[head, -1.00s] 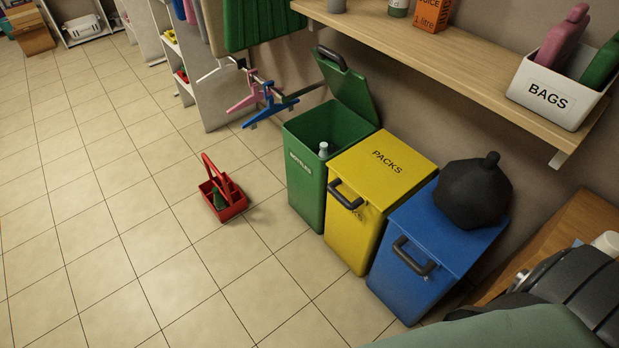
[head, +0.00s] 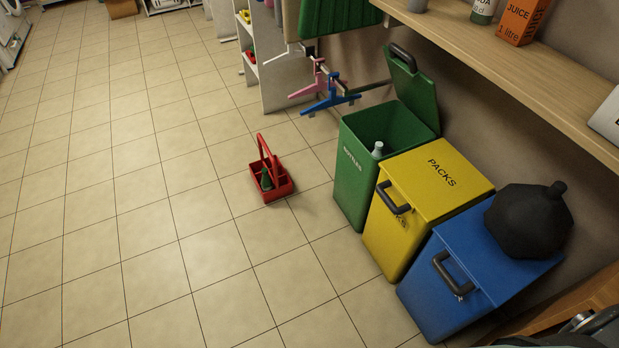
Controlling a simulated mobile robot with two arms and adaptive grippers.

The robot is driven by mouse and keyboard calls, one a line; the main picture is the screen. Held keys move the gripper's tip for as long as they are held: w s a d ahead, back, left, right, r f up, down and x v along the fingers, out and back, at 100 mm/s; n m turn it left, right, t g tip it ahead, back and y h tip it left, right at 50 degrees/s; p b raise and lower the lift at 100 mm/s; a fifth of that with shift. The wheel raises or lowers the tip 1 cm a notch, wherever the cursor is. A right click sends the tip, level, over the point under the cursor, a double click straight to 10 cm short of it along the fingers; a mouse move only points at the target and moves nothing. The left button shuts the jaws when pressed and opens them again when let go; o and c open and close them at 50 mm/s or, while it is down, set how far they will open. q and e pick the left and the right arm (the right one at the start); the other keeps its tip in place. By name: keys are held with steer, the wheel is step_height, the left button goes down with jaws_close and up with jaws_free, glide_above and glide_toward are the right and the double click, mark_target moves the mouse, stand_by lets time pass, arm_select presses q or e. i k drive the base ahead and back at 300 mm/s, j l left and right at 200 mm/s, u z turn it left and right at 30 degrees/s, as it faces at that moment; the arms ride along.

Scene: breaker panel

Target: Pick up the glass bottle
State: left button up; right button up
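A dark green bottle (head: 267,180) stands in a red carrier (head: 272,190) with a raised handle on the tiled floor. The carrier's front hides part of the bottle. A pale bottle (head: 377,150) shows its neck inside the open green bin (head: 352,185) marked BOTTLES. Another green bottle (head: 484,10) with a white label stands on the wooden shelf, cut off by the top edge. I cannot tell from the view which of these are glass. Neither gripper is in view; only a small part of my body shows at the bottom right corner.
A yellow bin (head: 437,180) marked PACKS and a blue bin (head: 490,265) bearing a black bag (head: 528,222) stand beside the green bin. The wooden shelf (head: 500,70) overhangs behind them. Clamps (head: 330,95) stick out near the green bin. The floor (head: 140,220) at left is clear.

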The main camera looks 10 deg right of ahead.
mark_target(266, 183)
steer(key=i+j+u, duration=0.5)
steer(key=i, duration=0.3)
steer(key=i+j+u, duration=0.3)
steer(key=i, duration=0.15)
steer(key=i+z, duration=0.1)
steer(key=i, duration=0.85)
steer(key=i+j+z, duration=0.15)
steer(key=i, duration=0.75)
steer(key=i+z, duration=0.3)
steer(key=z, duration=0.2)
steer(key=i+j+z, duration=0.15)
steer(key=i+z, duration=0.15)
steer(key=z, duration=0.15)
steer(key=i+j+z, duration=0.2)
steer(key=z, duration=0.3)
steer(key=i+j+z, duration=0.3)
steer(key=z, duration=0.15)
